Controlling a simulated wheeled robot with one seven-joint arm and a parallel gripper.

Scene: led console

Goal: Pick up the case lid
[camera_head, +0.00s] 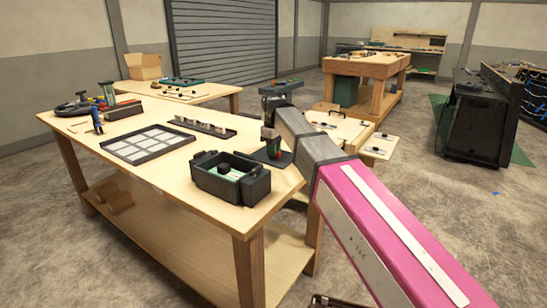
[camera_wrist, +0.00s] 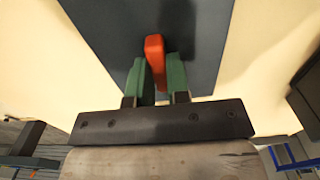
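The case lid is a flat dark grey plate with an upright orange-red handle. In the wrist view the plate (camera_wrist: 110,25) lies below my gripper, with the handle (camera_wrist: 155,55) between the two green fingers. My gripper (camera_wrist: 160,75) is closed on the handle, with no clear gap on either side. In the head view the lid (camera_head: 278,158) is at the table's right edge, under my gripper (camera_head: 272,143). I cannot tell whether the lid rests on the table or is just above it. The open dark case (camera_head: 230,178) stands in front of it.
On the wooden table (camera_head: 200,220) are a grey-framed tray of white panels (camera_head: 150,143), a narrow dark rack (camera_head: 203,126) and tools at the far left. My arm comes in from the right. The table's front left is clear.

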